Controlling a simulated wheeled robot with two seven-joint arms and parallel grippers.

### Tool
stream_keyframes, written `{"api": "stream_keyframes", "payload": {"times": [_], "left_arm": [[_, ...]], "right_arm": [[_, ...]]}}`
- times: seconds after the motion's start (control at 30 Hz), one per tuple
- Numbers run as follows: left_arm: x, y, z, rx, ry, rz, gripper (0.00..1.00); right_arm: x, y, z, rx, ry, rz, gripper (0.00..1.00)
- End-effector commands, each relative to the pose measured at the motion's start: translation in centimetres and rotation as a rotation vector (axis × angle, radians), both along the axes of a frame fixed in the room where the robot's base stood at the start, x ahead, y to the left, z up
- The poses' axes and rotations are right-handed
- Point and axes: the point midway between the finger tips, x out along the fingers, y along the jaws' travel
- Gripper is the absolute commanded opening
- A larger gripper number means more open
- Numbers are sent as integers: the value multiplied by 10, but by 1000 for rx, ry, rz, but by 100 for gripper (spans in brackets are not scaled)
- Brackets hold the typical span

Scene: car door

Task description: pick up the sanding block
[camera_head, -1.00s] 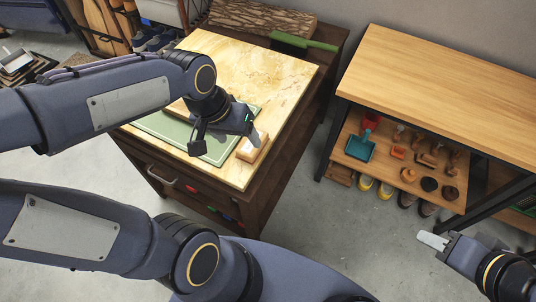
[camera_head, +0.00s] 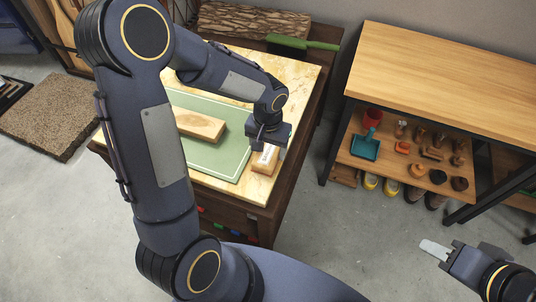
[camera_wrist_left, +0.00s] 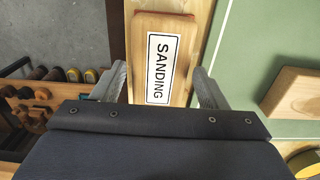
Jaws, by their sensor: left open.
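The sanding block (camera_head: 264,160) is a small wooden block near the right edge of the marble worktop (camera_head: 237,187), beside the green mat (camera_head: 240,165). In the left wrist view, the sanding block (camera_wrist_left: 181,28) carries a white label reading SANDING. My left gripper (camera_head: 268,146) is above it and partly hides it. In the wrist view, the open left gripper (camera_wrist_left: 161,76) has one finger on each side of the block's label; whether they touch it I cannot tell. My right gripper (camera_head: 436,248) is at the lower right, far from the block, with one pale finger clear.
A longer wooden block (camera_head: 199,124) lies on the green mat. A green-handled tool (camera_head: 318,45) and a bark log (camera_head: 255,20) lie behind. At right, a wooden table (camera_head: 450,80) has a lower shelf with a teal dustpan (camera_head: 365,146). Grey floor is open between.

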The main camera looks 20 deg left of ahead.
Motion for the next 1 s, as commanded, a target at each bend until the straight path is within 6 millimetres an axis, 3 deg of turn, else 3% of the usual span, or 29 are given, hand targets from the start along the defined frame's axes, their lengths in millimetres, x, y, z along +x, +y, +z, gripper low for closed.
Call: {"api": "stream_keyframes", "payload": {"times": [0.13, 0.4, 0.7, 1.0], "left_arm": [[-1, 1, -18, 1, 2, 2, 67], [0, 0, -20, 0, -1, 1, 67], [0, 0, -20, 0, -1, 1, 32], [0, 0, -16, 0, -2, 1, 32]], "right_arm": [[0, 0, -2, 0, 0, 0, 36], [0, 0, -2, 0, 0, 0, 36], [0, 0, -2, 0, 0, 0, 36], [0, 0, -1, 0, 0, 0, 36]]}}
